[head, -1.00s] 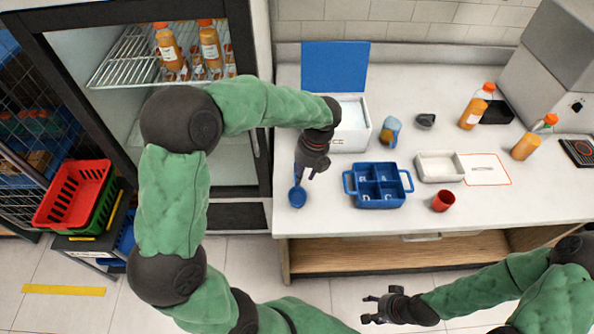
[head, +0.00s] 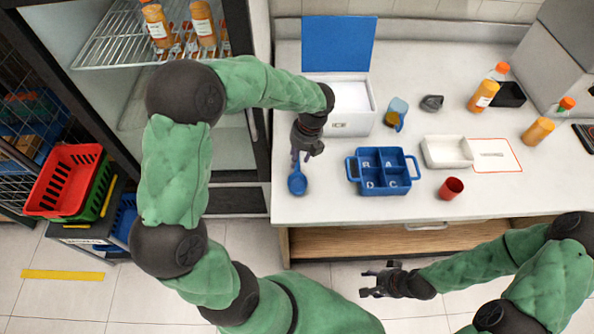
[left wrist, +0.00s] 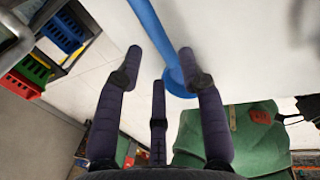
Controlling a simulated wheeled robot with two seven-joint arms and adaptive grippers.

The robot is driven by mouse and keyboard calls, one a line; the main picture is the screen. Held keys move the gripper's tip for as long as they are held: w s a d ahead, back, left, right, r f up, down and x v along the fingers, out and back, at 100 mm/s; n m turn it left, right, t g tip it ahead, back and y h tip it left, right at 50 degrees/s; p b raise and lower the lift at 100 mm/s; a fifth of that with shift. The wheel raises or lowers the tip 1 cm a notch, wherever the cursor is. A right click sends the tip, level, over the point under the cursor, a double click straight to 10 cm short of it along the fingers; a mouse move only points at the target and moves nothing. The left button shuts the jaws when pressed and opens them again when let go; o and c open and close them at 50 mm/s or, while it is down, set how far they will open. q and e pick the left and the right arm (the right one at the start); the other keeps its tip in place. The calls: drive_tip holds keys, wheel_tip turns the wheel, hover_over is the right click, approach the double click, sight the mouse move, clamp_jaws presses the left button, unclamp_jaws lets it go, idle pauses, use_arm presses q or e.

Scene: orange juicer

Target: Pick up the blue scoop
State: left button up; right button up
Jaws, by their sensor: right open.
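The blue scoop (head: 297,182) lies near the left end of the white counter, with its bowl toward the front. My left gripper (head: 302,157) is over the handle, just behind the bowl, and hides part of it. In the left wrist view, the gripper (left wrist: 160,68) has its fingers spread. The scoop's handle (left wrist: 150,28) runs down between them, and its bowl is partly behind the right finger. I cannot tell whether any finger touches it. My right gripper (head: 378,283) is open and empty, in front of the counter and well away from the scoop.
A blue divided box (head: 383,189) with handles stands right of the scoop. A white bin with a blue lid (head: 336,45) is behind. A red cup (head: 451,188), a white tray (head: 447,152) and bottles are further right. The fridge is to the left.

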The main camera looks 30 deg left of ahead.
sight(297, 170)
use_arm(q)
drive_tip(key=f, duration=0.1)
drive_tip(key=f+b, duration=0.1)
drive_tip(key=f, duration=0.1)
drive_tip(key=f+b, duration=0.1)
drive_tip(key=shift+s+a+f, duration=0.15)
drive_tip(key=shift+a+f, duration=0.05)
drive_tip(key=shift+a, duration=0.15)
clamp_jaws()
drive_tip(key=shift+r, duration=0.2)
